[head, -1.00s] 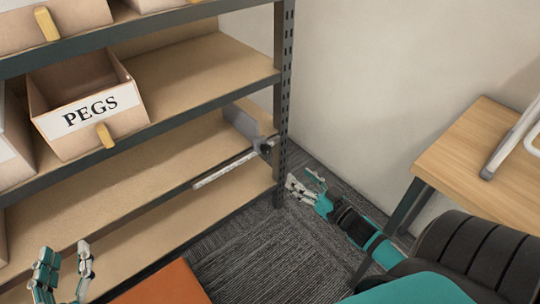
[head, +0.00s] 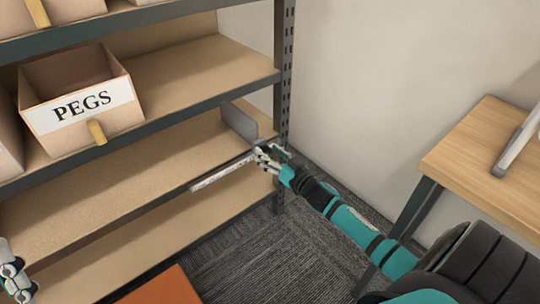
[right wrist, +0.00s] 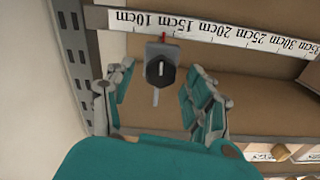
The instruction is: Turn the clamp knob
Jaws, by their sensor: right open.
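The clamp knob (right wrist: 160,74) is dark with a pale line across it. In the right wrist view it sits on a grey clamp plate (right wrist: 152,50), with a thin pale bar below. A red pointer (right wrist: 163,37) above it meets the scale strip (right wrist: 230,33) near the 10 cm and 15 cm labels. My right gripper (right wrist: 158,84) is open, its fingers on either side of the knob with visible gaps. In the head view the right gripper (head: 264,156) is at the shelf's right end and hides the knob. My left gripper (head: 14,278) is partly cut off at the left edge.
A grey upright plate (head: 239,122) stands on the shelf behind the clamp. The shelf post (head: 287,75) and wall (head: 350,70) are close by. A PEGS bin (head: 82,108) sits one shelf up. A wooden table (head: 490,165) stands at right.

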